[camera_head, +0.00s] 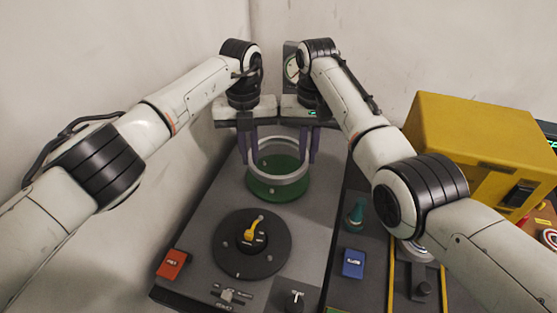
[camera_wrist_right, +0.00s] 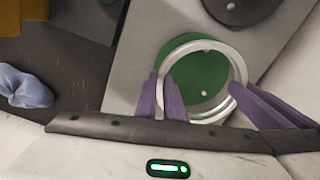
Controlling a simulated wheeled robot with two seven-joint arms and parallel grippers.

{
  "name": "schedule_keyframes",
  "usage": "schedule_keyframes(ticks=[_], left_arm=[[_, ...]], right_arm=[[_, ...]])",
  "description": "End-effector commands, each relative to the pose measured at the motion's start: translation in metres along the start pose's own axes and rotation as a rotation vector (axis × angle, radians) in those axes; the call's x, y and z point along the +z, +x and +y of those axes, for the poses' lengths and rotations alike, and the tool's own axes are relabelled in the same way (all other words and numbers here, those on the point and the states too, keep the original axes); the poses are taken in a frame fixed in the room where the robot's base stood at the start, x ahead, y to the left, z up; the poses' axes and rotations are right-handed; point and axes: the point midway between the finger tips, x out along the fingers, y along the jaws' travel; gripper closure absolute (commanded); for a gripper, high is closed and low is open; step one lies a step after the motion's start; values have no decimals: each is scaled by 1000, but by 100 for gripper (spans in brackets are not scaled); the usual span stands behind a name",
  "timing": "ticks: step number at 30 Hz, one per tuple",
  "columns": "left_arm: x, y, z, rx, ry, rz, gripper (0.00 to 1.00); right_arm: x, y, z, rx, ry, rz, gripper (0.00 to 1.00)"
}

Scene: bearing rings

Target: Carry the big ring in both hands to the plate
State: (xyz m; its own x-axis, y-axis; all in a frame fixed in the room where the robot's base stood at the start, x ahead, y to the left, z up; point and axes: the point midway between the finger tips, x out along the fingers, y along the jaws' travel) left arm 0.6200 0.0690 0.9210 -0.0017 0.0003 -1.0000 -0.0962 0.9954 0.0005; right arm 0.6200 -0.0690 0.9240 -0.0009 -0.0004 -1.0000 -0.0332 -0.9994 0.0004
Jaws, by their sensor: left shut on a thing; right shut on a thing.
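The big ring (camera_head: 278,180) is pale silver metal and looks roughly level. Both grippers hold it at opposite sides. My left gripper (camera_head: 251,160) is shut on its left wall, and my right gripper (camera_head: 311,158) is shut on its right wall. The round green plate (camera_head: 278,194) lies beneath the ring, showing through it and past its front edge. In the right wrist view the ring (camera_wrist_right: 207,39) overlaps most of the plate (camera_wrist_right: 168,52), which sticks out on the left. I cannot tell how large the gap between ring and plate is.
A dark turntable with a yellow handle (camera_head: 250,232) is in front of the plate. A yellow box (camera_head: 470,140) is at the right; a wall closes off the left.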

Motion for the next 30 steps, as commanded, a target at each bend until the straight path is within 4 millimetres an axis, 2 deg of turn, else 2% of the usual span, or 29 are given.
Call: schedule_keyframes(ticks=[8, 21, 30], left_arm=[[3, -10, 0, -1, -3, -8, 100], [11, -59, -1, -1, -4, -8, 100], [14, -76, -1, -1, -3, -6, 100]], right_arm=[[-1, -10, -2, -3, -2, 0, 100], [-9, -60, -2, -3, -3, -1, 100], [-11, -76, -2, -3, -3, -3, 100]])
